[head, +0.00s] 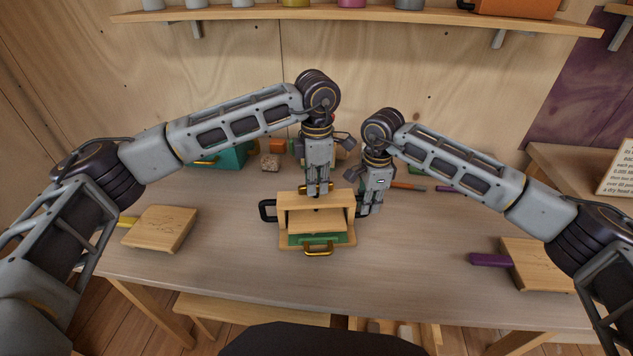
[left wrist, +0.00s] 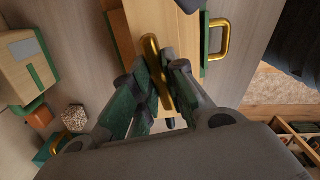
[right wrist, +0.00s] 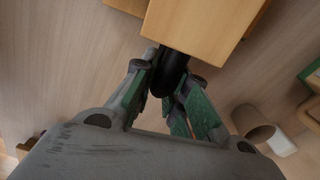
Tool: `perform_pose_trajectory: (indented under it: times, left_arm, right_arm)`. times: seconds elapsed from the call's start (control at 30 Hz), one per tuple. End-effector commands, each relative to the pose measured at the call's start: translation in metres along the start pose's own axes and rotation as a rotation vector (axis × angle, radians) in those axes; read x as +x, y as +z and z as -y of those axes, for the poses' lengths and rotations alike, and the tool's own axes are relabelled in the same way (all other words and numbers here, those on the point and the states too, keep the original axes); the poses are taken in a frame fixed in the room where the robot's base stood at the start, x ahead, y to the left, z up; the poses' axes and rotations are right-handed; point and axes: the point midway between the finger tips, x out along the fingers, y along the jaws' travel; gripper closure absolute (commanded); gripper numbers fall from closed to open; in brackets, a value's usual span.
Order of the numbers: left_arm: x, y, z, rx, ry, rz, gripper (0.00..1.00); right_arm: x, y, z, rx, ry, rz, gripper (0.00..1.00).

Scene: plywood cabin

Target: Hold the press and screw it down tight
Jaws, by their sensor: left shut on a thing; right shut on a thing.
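The wooden press (head: 296,202) stands on the table, with a green bed, a brass front handle (head: 318,248) and a black left side handle (head: 266,210). My left gripper (head: 317,190) points down over the press top, shut on the brass screw bar (left wrist: 158,72), which runs between its fingers in the left wrist view. My right gripper (head: 369,206) is at the press's right side, shut on the black right side handle (right wrist: 174,72). The fingers hide part of that handle. A wooden board sits inside the press, above the green bed; I cannot tell how tightly it is pressed.
A wooden board with a yellow handle (head: 160,229) lies at the left, and one with a purple handle (head: 538,264) at the right. A teal box (head: 233,156) and small blocks stand behind the press. The table in front of the press is clear.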

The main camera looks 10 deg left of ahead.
Motion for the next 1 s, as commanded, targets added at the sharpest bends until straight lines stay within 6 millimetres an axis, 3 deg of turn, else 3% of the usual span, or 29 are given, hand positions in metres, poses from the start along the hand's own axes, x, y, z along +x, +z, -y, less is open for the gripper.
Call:
perform_pose_trajectory:
  times: [0.6,0.63,0.77,1.0]
  left_arm:
    - [-0.0004,-0.0023,-0.0027,0.039,0.004,-0.004,1.0]
    - [-0.0004,-0.0023,-0.0027,0.039,0.004,-0.003,0.82]
    - [-0.0003,-0.0018,-0.0021,0.039,0.003,-0.003,0.65]
    - [-0.0001,-0.0009,-0.0011,0.042,0.002,-0.001,0.64]
  right_arm:
    - [0.0004,-0.0021,-0.0003,0.001,0.002,-0.004,1.0]
    - [0.0004,-0.0022,-0.0003,0.001,0.002,-0.004,1.0]
    - [0.0005,-0.002,-0.0002,0.001,0.002,-0.004,1.0]
    - [0.0005,-0.0012,-0.0002,0.0,0.001,-0.003,1.0]
